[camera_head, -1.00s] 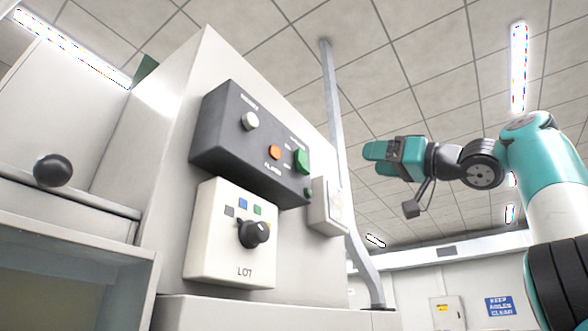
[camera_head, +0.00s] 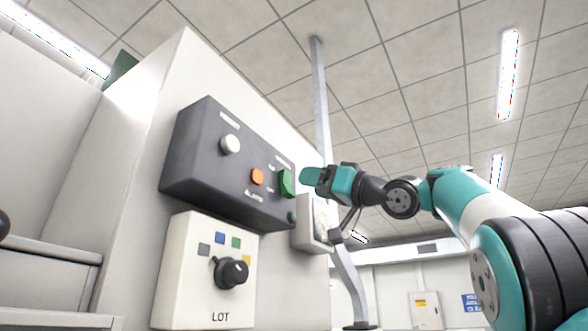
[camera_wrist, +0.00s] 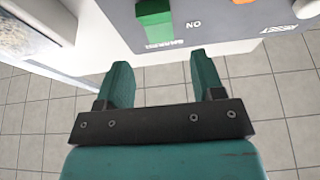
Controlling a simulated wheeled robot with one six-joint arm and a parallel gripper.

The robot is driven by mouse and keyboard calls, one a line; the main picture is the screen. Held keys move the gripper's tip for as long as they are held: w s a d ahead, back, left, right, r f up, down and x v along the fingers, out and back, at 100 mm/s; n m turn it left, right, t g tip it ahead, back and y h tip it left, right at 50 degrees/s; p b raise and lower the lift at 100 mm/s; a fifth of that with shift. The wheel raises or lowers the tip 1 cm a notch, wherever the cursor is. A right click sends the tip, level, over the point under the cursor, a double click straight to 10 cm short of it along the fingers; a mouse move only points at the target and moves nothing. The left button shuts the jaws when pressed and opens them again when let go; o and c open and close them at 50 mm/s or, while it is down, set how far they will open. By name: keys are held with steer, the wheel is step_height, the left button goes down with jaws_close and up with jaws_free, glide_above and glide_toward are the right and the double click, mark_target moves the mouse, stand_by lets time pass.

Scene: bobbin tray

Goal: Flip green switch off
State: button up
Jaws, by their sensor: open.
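The green switch (camera_head: 287,183) is a green rocker at the right end of the dark grey control panel (camera_head: 205,180). It also shows at the top of the wrist view (camera_wrist: 155,24), with the letters "ON" printed beside it. My gripper (camera_head: 308,178) is just right of the switch in the head view. In the wrist view, its two teal fingers (camera_wrist: 162,80) are apart with nothing between them. The switch lies beyond the fingertips, a little apart from them. Which way the rocker is tipped I cannot tell.
Below is a white box with a black dial (camera_head: 231,272). A pale box (camera_head: 313,222) and a metal post (camera_head: 322,110) stand close to the gripper.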

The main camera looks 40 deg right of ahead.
mark_target(289, 178)
steer(key=p+x, duration=0.2)
steer(key=x, duration=0.2)
steer(key=shift+w+a+r, duration=0.1)
steer(key=shift+w+r, duration=0.1)
steer(key=shift+r, duration=0.1)
steer(key=shift+w+a+r+p, duration=0.1)
steer(key=shift+w+a+p, duration=0.1)
steer(key=shift+w+p, duration=0.4)
steer(key=shift+w, duration=0.1)
